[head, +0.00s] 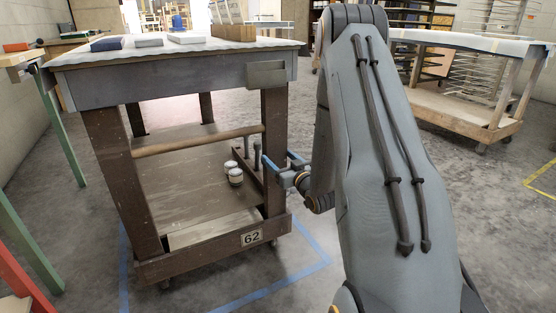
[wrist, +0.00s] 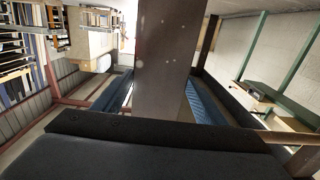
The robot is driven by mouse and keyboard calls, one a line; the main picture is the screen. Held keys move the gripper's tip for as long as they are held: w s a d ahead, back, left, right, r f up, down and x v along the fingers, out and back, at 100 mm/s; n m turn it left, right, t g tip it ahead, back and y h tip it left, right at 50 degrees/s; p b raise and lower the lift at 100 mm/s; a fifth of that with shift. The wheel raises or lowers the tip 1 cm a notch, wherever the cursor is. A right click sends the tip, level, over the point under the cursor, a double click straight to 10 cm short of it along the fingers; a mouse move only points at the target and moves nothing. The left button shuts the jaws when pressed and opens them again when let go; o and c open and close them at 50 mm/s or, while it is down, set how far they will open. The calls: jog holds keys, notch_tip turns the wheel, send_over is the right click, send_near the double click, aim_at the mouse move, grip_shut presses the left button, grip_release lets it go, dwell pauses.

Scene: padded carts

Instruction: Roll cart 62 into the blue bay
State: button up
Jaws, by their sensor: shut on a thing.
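Cart 62 (head: 165,92) stands left of centre in the head view, with dark brown legs, a grey apron, a pale padded top and a plate (head: 251,238) reading 62. Blue tape on the floor (head: 265,290) outlines the blue bay. Tape shows left, in front and right of the cart, whose visible base looks inside these lines; the far side is hidden. My gripper (head: 282,164) has blue fingers closed around the cart's front right leg (head: 275,120). In the wrist view, a brown post (wrist: 163,60) stands between the two fingers (wrist: 160,95).
Blocks (head: 106,44) and a wooden holder (head: 234,32) sit on the cart's top; small cans (head: 235,176) stand on its lower shelf. A green-legged bench (head: 52,130) is close on the left. Another padded cart (head: 455,103) stands back right. Yellow tape (head: 540,180) marks floor at right.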

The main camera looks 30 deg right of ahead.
jog(key=shift+d+h, duration=0.3)
jog(key=shift+d, duration=0.2)
jog(key=o, duration=2.1)
jog(key=shift+s+d, duration=0.1)
jog(key=shift+o, duration=0.2)
jog(key=shift+a, duration=0.3)
jog(key=s+p, duration=0.2)
jog(key=s, duration=0.5)
jog(key=shift+s, duration=0.35)
jog(key=c, duration=1)
jog(key=s+p, duration=0.5)
jog(key=s, duration=0.7)
jog(key=shift+a, duration=0.2)
